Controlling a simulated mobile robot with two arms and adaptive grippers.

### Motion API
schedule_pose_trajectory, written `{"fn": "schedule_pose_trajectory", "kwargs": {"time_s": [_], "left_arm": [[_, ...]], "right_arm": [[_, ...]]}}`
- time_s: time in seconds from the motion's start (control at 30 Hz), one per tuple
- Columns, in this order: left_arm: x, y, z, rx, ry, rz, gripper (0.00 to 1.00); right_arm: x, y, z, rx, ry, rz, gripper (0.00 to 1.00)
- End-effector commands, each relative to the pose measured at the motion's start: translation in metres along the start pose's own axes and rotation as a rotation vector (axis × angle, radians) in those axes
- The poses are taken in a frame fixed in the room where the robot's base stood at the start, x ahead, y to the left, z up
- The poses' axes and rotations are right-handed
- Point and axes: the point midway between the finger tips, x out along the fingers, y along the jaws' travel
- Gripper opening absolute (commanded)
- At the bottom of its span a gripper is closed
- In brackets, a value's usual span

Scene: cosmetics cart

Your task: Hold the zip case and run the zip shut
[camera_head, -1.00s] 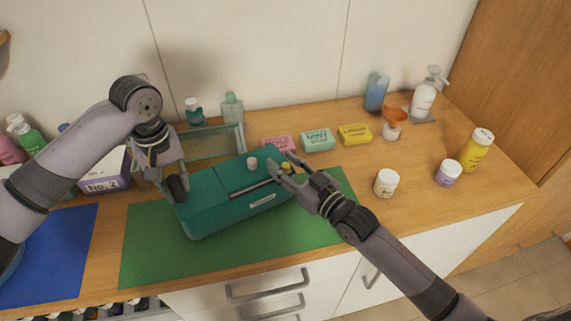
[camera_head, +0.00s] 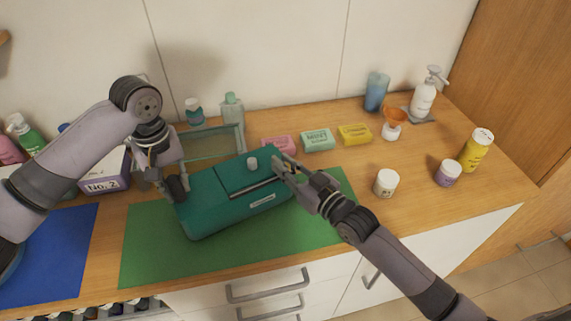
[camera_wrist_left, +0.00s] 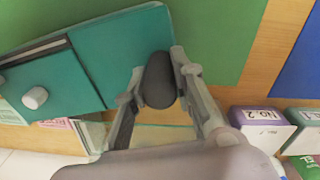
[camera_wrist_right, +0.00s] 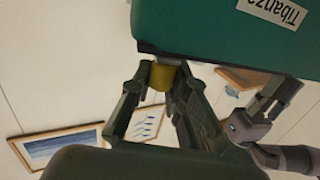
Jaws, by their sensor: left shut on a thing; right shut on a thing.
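The teal zip case (camera_head: 232,214) lies on the green mat (camera_head: 150,255), with a dark slit along its top and a small white knob (camera_head: 252,163) behind the slit. My left gripper (camera_head: 172,187) is shut on the dark rounded tab (camera_wrist_left: 160,80) at the case's left end. My right gripper (camera_head: 281,167) is at the right end of the case. In the right wrist view its fingers (camera_wrist_right: 158,88) are shut on the yellow zip pull (camera_wrist_right: 161,77), just beside the case's end. The fingers mostly hide the pull in the head view.
Pink, mint and yellow soap boxes (camera_head: 318,140) stand close behind the case's right end. A glass-like tray (camera_head: 212,143) is behind it. Jars (camera_head: 386,183) and bottles stand to the right. The No. 2 box (camera_head: 103,172) is near my left arm. The front of the green mat is clear.

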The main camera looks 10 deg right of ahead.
Motion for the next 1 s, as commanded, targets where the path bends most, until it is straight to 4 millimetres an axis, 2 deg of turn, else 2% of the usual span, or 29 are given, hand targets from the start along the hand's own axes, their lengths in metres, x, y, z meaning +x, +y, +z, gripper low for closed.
{"fn": "schedule_pose_trajectory", "kwargs": {"time_s": [0.33, 0.47, 0.8, 1.0], "left_arm": [[-0.001, 0.0, 0.0, 0.0, 0.001, 0.002, 0.0], [-0.001, 0.0, 0.0, 0.0, 0.001, 0.002, 0.0], [-0.001, 0.001, 0.0, 0.001, 0.001, 0.003, 0.0], [-0.001, 0.001, 0.0, 0.001, 0.001, 0.003, 0.0]], "right_arm": [[0.0, 0.0, 0.0, -0.002, 0.0, 0.0, 0.0], [0.002, -0.01, 0.001, 0.002, 0.0, -0.002, 0.0], [0.017, -0.087, 0.001, 0.007, 0.0, -0.002, 0.0], [0.023, -0.118, 0.001, 0.002, -0.002, -0.001, 0.0]]}}
